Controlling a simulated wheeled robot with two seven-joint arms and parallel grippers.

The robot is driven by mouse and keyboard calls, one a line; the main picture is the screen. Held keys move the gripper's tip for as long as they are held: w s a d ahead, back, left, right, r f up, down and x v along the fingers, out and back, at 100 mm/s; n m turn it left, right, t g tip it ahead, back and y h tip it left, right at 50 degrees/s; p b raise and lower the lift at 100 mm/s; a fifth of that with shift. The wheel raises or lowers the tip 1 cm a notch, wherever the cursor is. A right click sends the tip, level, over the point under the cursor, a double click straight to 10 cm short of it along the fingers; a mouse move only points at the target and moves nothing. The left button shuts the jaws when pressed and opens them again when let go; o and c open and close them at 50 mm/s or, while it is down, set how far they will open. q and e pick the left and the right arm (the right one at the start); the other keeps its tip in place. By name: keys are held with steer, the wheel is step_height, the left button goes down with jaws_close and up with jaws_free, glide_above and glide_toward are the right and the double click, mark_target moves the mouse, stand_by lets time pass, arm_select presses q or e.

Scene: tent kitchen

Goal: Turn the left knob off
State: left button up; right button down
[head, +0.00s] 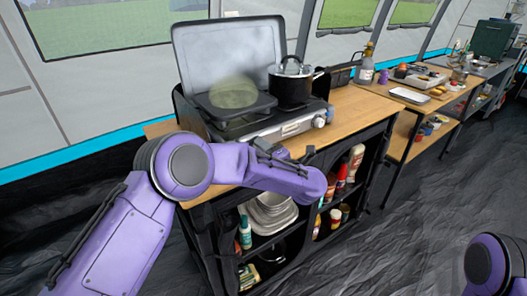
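A camping stove (290,127) with a raised grey lid stands on the wooden counter. One silver knob (320,122) shows at the right end of its front panel. The left knob is not visible; my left forearm and wrist cover the panel's left part. My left gripper (284,153) shows as small dark parts just in front of the stove's front, left of the visible knob. Its fingertips are too small and covered to tell open from shut, or whether they touch the knob. My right gripper is out of view; only a purple part of that arm shows at lower right.
A black pot (292,86) with a glass lid sits on the stove's right side, and a dark flat pan or griddle (236,106) on its left. Shelves (272,238) with dishes and bottles are below the counter.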

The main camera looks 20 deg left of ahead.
arm_select(q)
steer(key=shift+o, duration=0.8)
steer(key=shift+f, duration=0.1)
